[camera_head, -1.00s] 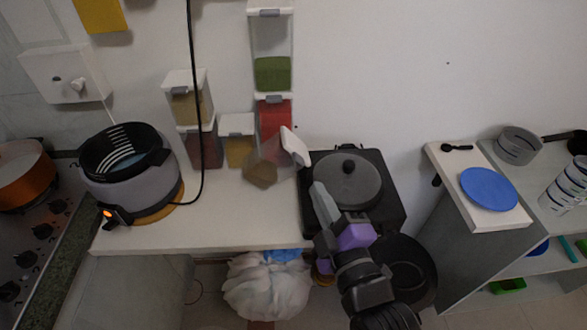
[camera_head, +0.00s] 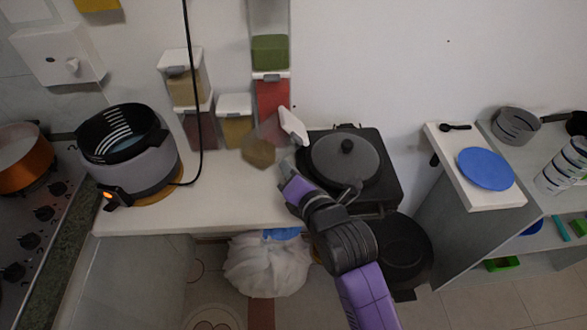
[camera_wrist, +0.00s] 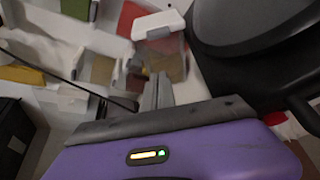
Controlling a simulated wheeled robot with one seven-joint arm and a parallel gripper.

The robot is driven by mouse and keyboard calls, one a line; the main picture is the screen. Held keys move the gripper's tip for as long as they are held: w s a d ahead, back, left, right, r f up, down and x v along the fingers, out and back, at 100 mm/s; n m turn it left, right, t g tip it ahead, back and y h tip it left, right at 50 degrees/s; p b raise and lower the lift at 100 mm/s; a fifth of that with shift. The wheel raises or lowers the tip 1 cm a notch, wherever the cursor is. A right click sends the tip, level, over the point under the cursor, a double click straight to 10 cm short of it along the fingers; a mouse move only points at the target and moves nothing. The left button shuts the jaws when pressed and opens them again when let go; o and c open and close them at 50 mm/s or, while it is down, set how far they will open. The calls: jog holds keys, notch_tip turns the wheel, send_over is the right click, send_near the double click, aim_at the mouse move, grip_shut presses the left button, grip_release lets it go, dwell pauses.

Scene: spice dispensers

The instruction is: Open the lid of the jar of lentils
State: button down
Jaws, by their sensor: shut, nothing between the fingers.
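No label shows which jar holds lentils. A clear jar with brownish contents (camera_head: 257,152) sits tilted at the front of the jar group, its white lid (camera_head: 293,127) on its upper right side. In the wrist view this jar (camera_wrist: 172,66) is just past my fingers, with its white lid (camera_wrist: 158,24) above. My gripper (camera_head: 287,170) is shut and empty, just below and right of the jar. Its fingers also show in the wrist view (camera_wrist: 156,92), close to the jar; contact cannot be told.
Behind stand a red jar (camera_head: 272,98), a green jar (camera_head: 270,50), a yellow jar (camera_head: 235,128), a dark red jar (camera_head: 199,128) and a beige jar (camera_head: 183,86). A lidded pan (camera_head: 345,160) is close on the right. A grey cooker (camera_head: 130,165) and hanging black cable (camera_head: 190,60) are left.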

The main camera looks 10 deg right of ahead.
aim_at(297, 137)
jog(key=x, duration=0.6)
jog(key=shift+p, duration=0.4)
jog(key=shift+w+d+r+p, duration=0.1)
jog(key=shift+d+r+p, duration=0.6)
jog(key=shift+d+r, duration=0.6)
jog(key=shift+d, duration=0.15)
jog(key=shift+d, duration=0.15)
jog(key=shift+w+d+r+b, duration=0.25)
jog(key=shift+d+r+b, duration=0.25)
jog(key=shift+d+r, duration=0.35)
jog(key=w+d+r+b, duration=0.5)
jog(key=w+d+b, duration=0.2)
jog(key=w+b, duration=0.1)
jog(key=shift+w+r+b, duration=0.15)
jog(key=shift+r+b, duration=0.2)
jog(key=shift+b, duration=0.05)
jog(key=shift+d, duration=0.1)
